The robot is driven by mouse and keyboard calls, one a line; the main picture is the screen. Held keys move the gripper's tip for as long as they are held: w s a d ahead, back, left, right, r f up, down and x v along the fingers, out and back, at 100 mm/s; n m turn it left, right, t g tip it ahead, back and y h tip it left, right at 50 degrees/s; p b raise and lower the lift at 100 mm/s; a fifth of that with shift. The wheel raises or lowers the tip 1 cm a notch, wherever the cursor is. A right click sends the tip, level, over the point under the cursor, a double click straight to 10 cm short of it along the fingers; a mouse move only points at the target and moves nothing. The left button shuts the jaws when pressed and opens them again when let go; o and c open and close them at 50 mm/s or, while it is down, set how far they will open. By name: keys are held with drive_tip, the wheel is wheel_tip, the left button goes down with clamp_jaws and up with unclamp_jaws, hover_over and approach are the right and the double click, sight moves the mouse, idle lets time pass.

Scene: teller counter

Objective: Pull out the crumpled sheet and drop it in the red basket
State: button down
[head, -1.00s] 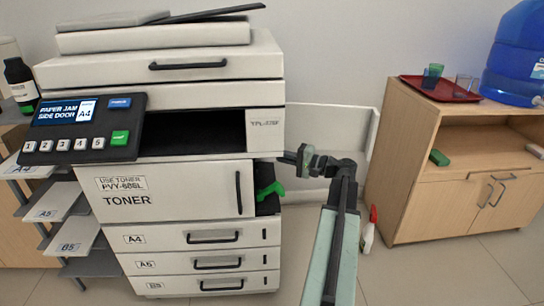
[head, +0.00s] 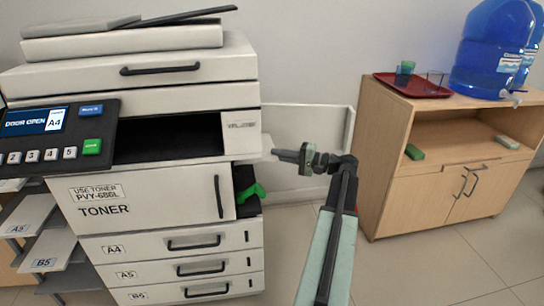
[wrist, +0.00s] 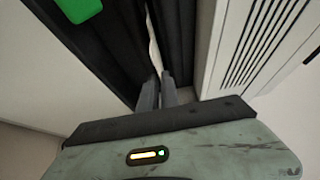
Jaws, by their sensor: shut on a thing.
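My gripper (head: 276,154) is beside the right side of the copier (head: 150,190), at its open side door (head: 315,125). In the wrist view the two fingers (wrist: 163,90) are close together, shut on the crumpled sheet (wrist: 154,48). The sheet shows there as a narrow pale strip between dark walls. In the head view a small pale bit (head: 267,144) at the fingertips looks like the sheet. The rest of it is hidden. The red basket is not in view.
A green lever (head: 251,192) sits in the dark side opening below. A wooden cabinet (head: 390,195) stands to the right, with a red tray (head: 412,90), cups and a blue water bottle (head: 490,60) on top. Floor between copier and cabinet looks clear.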

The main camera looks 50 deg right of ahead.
drive_tip(key=shift+s+d, duration=1.15)
drive_tip(key=shift+d, duration=0.2)
drive_tip(key=s+a+r+p, duration=0.3)
drive_tip(key=s+a, duration=0.7)
drive_tip(key=s, duration=0.2)
drive_tip(key=shift+a, duration=0.2)
drive_tip(key=shift+s, duration=0.1)
